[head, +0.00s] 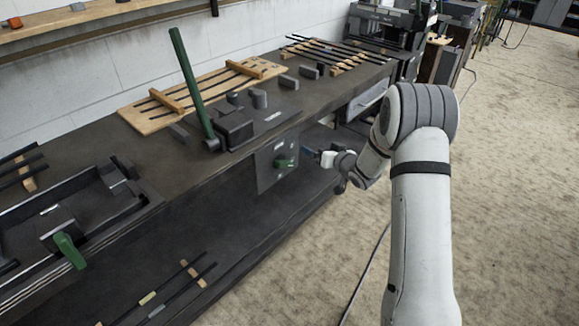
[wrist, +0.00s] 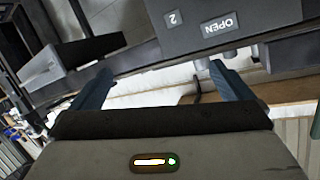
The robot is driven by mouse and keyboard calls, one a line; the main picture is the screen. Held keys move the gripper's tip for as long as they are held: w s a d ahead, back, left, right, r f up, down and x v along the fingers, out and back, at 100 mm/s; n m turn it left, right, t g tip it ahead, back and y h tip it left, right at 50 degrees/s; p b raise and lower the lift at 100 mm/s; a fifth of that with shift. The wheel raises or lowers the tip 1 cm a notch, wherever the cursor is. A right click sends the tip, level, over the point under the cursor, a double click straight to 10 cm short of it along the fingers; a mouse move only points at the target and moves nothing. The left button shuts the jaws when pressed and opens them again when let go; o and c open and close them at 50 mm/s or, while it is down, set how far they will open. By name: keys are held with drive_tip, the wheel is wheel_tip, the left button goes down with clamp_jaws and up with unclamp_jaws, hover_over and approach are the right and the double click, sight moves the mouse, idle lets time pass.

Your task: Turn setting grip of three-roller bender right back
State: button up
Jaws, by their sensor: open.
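A dark bender-like machine (head: 235,128) with short upright rollers stands on the bench, a long green lever (head: 190,85) rising at its left. I cannot tell for sure which green part is the setting grip. My gripper (head: 309,152) is just right of the panel grip, apart from it. In the wrist view my gripper (wrist: 160,72) is open, with nothing between its fingers. A dark plate (wrist: 232,20) with upside-down labels "2" and "OPEN" is ahead; no green grip shows there.
The bench top (head: 100,165) holds a slotted wooden rack (head: 205,95), dark blocks and rods. Another machine with a green handle (head: 69,250) is at the left. Rods lie on the lower shelf (head: 240,250). The floor (head: 510,180) at right is clear, apart from a cable.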

sight(287, 165)
drive_tip(key=s+a+f+n+g+y, duration=0.1)
drive_tip(key=s+a+f+y, duration=0.1)
drive_tip(key=a+f+y, duration=0.55)
drive_tip(key=shift+h, duration=0.85)
drive_tip(key=w+a, duration=0.1)
drive_tip(key=w+a+f, duration=0.1)
drive_tip(key=w+a, duration=0.2)
drive_tip(key=shift+w+f, duration=0.1)
drive_tip(key=shift+f, duration=0.3)
drive_tip(key=shift+d, duration=0.1)
drive_tip(key=c, duration=1)
drive_tip(key=shift+f+b, duration=0.1)
drive_tip(key=shift+b, duration=0.25)
